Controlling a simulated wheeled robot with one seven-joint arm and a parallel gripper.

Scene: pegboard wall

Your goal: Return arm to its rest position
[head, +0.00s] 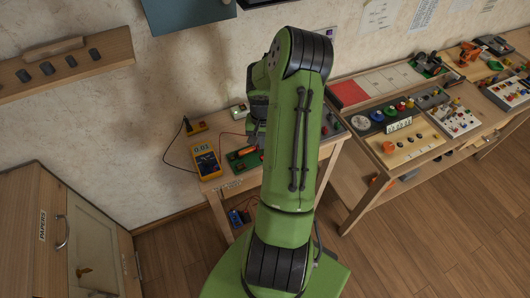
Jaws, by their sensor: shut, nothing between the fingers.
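My green arm (295,130) rises from my base at the bottom and bends over at the top. My gripper (255,136) hangs on the left side of the arm, partly hidden behind it, pointing down over the small wooden table (180,152). The gripper is shut and holds nothing that I can see. A green board (240,160) with an orange piece lies on the table just below it in the picture. I cannot tell the gap between them.
A yellow multimeter (206,161) with leads lies left of the gripper. A cabinet (85,235) stands at lower left, and a wall shelf (65,66) at upper left. A long workbench (350,198) with panels and tools fills the right. The wooden floor (450,250) at lower right is clear.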

